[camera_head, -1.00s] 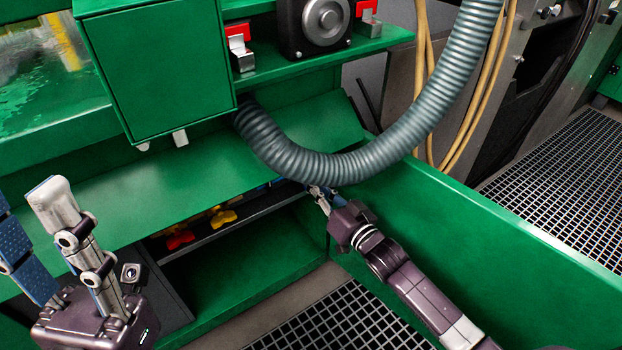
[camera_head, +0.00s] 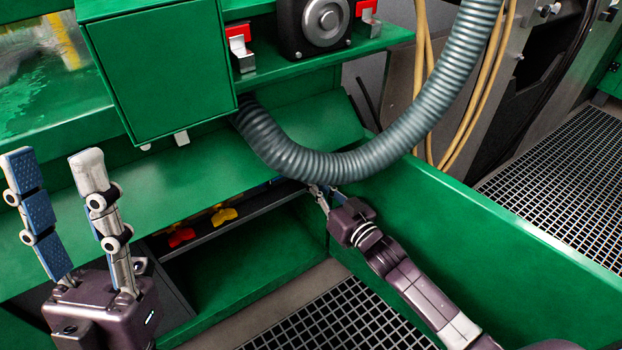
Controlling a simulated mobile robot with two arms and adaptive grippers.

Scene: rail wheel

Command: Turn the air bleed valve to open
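Under the green ledge, a red valve handle (camera_head: 180,237) and a yellow valve handle (camera_head: 224,216) show in the dark recess. I cannot tell which valve is the air bleed valve. My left gripper (camera_head: 54,160) is at the lower left, open and empty with its fingers pointing up, left of the handles and apart from them. My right gripper (camera_head: 323,190) is at the recess's right end, just under the grey hose. Its fingertips are small and partly hidden, so I cannot tell whether it is open or holds something.
The grey ribbed hose (camera_head: 370,160) hangs across the middle. A green box (camera_head: 165,75) overhangs the sloped green ledge (camera_head: 120,200). A green panel (camera_head: 480,240) stands on the right. Tan hoses (camera_head: 478,100) hang at the back right. Grating (camera_head: 345,318) covers the floor.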

